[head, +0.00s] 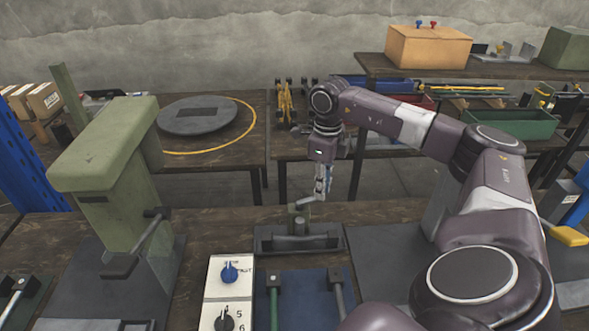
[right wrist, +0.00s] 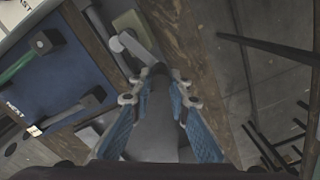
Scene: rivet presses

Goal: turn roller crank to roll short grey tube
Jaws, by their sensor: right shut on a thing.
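The roller (head: 298,240) is a dark grey device on the near bench, with a low cylinder across it and a crank (head: 308,203) on top. My right gripper (head: 320,192) reaches down from above, its fingertips at the crank's end. In the right wrist view the blue-padded fingers (right wrist: 158,92) close on the dark crank handle (right wrist: 157,72), and the light crank arm (right wrist: 136,45) runs away from it. I cannot clearly tell the short grey tube apart from the roller's own parts. My left gripper is not in view.
A green press (head: 112,180) stands left of the roller. A white dial panel (head: 229,290) and a blue mat (head: 305,305) with two hammers, one green-handled (head: 274,300), lie in front. Behind, a table holds a round grey plate (head: 198,115). A floor gap separates the benches.

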